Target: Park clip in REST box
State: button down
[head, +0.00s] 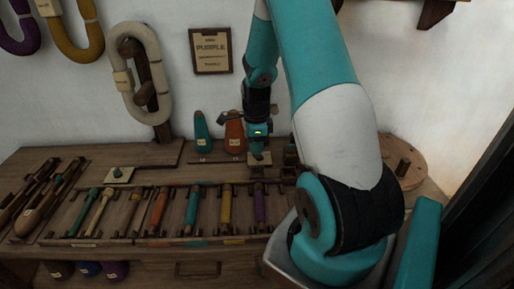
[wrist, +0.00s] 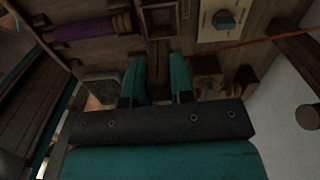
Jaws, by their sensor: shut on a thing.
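My gripper (head: 257,150) is low over the right part of the bench, beyond the rack of bobbins. In the wrist view its two teal fingers (wrist: 158,88) are shut on a narrow dark brown piece (wrist: 158,62), which I take to be the clip. The fingers and the dimness hide much of it. Small open wooden boxes (wrist: 206,68) lie just right of the fingers in the wrist view. In the head view dark box-like shapes (head: 290,156) stand just right of my gripper. I can read no REST label, so I cannot tell which box is REST.
A cream plate with a teal knob (wrist: 222,20) lies close by. Teal (head: 201,132) and orange (head: 234,134) cones stand behind at the wall. Colored bobbins (head: 190,207) fill the front rack. A round wooden disc (head: 404,160) is at the right.

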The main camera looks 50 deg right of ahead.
aim_at(257, 156)
jog(key=shift+s+d+f+m, duration=0.15)
jog(key=shift+d+f+m, duration=0.05)
jog(key=shift+m, duration=0.1)
notch_tip(257, 156, down, 5)
jog(key=b, duration=0.5)
jog(key=shift+f, duration=0.2)
jog(key=shift+f+b, duration=0.7)
jog(key=shift+f, duration=0.75)
jog(key=c, duration=0.6)
grip_release()
notch_tip(257, 156, up, 8)
jog(key=p, duration=0.7)
jog(key=shift+r, duration=0.15)
